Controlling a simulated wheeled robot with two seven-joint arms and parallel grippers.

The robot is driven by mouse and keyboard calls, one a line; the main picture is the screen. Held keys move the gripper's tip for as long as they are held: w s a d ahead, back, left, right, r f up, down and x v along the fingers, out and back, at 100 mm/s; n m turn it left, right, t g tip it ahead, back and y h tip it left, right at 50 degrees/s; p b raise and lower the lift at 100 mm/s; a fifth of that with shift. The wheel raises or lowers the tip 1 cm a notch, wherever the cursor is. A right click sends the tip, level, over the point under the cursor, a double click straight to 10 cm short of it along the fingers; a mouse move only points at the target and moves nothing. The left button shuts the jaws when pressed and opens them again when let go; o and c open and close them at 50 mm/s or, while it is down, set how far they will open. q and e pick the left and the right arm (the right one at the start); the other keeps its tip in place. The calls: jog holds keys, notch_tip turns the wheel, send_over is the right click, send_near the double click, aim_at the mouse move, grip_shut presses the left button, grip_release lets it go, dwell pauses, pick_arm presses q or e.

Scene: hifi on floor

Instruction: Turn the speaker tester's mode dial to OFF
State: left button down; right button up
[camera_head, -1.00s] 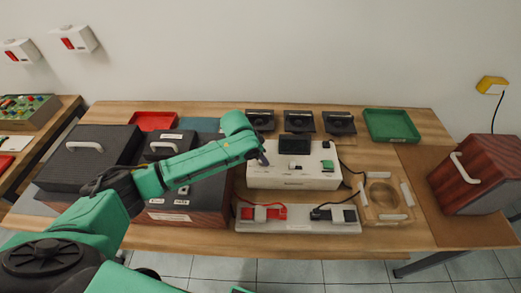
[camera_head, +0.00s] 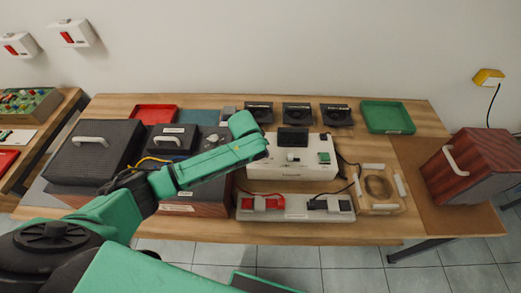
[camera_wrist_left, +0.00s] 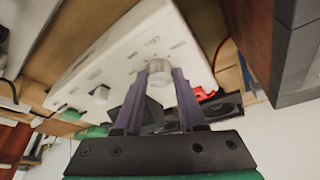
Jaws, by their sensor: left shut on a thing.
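There my left gripper (camera_wrist_left: 159,80) is shut on a round pale dial (camera_wrist_left: 160,88) on the tester's face, one finger on each side. The second knob (camera_wrist_left: 100,92) stands free. In the head view my left forearm hides the gripped dial and the fingertips. The dial's markings are too small to read. My right gripper is out of view.
A strip with red and black clips (camera_head: 295,214) lies before the tester. A wooden fixture (camera_head: 381,206) is to its right. Dark speaker units (camera_head: 297,114) and a green tray (camera_head: 387,117) are behind.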

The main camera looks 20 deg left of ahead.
pick_arm(q)
jog(key=shift+c, duration=2.4)
grip_release()
jog(key=shift+r, duration=0.1)
jog(key=v, duration=1.4)
jog(key=shift+s+r+b, duration=0.2)
jog(key=shift+b, duration=0.2)
jog(key=shift+a, duration=0.1)
